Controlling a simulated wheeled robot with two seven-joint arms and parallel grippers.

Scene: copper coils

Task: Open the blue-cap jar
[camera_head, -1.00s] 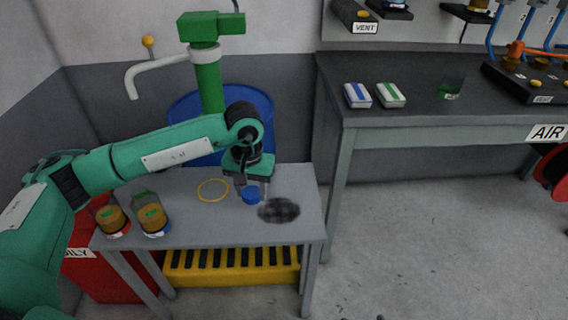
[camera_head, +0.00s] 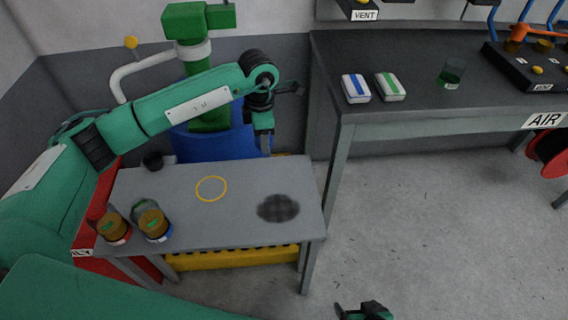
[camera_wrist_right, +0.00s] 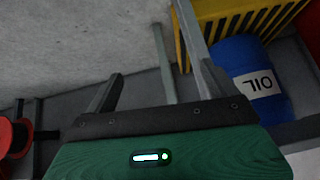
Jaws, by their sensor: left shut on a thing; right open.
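My left gripper (camera_head: 264,145) is raised over the back right of the small grey table (camera_head: 225,232), seen edge-on before a blue barrel. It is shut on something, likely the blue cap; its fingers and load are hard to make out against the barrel.
The small table has a yellow ring (camera_head: 211,189) and a dark round patch (camera_head: 278,208), both bare. A blue barrel (camera_head: 215,147) stands behind the small table.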

